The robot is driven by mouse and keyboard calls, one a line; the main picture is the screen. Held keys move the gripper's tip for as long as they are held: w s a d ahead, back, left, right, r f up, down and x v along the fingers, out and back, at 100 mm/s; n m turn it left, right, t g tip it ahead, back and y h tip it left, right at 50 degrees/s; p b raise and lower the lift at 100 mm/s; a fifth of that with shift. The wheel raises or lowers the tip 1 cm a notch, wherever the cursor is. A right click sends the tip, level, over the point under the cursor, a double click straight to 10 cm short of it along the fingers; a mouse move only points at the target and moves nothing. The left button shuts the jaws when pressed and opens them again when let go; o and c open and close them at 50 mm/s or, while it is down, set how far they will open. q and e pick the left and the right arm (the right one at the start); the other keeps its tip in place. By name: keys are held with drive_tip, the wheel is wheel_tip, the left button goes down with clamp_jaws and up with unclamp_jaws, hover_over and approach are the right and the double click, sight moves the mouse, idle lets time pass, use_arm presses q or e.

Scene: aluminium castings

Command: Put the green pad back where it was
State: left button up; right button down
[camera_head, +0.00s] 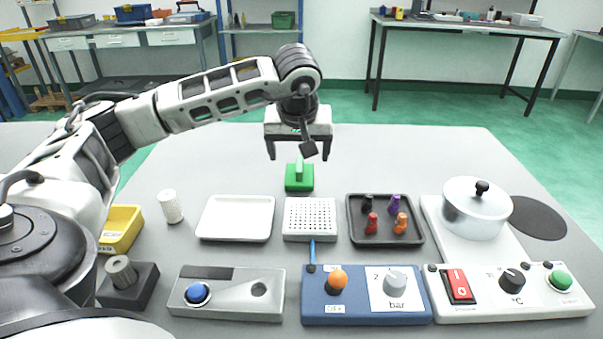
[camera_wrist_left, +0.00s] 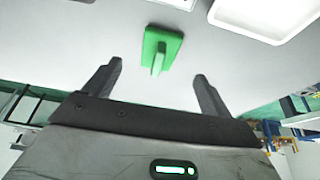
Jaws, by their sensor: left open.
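The green pad (camera_head: 299,181) is a flat green block with an upright green grip on top. It rests on the grey table behind the white perforated block. My left gripper (camera_head: 299,156) is open and empty, with its fingers pointing down above and a little behind the pad. In the left wrist view the pad (camera_wrist_left: 163,48) lies beyond the two spread fingertips (camera_wrist_left: 158,75), roughly midway between them, and touches neither. My right gripper is in neither view.
A white tray (camera_head: 203,232), the perforated block (camera_head: 310,236), a dark tray (camera_head: 358,239) with coloured pegs and a lidded pot (camera_head: 476,217) stand in a row. Control boxes line the front, including a blue one (camera_head: 352,320).

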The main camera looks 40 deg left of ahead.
sight(299, 168)
use_arm(q)
drive_tip(key=x, duration=0.8)
drive_tip(key=shift+w+a+f, duration=0.2)
drive_tip(key=shift+a, duration=0.05)
drive_tip(key=c, duration=1.1)
drive_tip(key=shift+c, duration=0.3)
drive_tip(key=shift+r, duration=0.2)
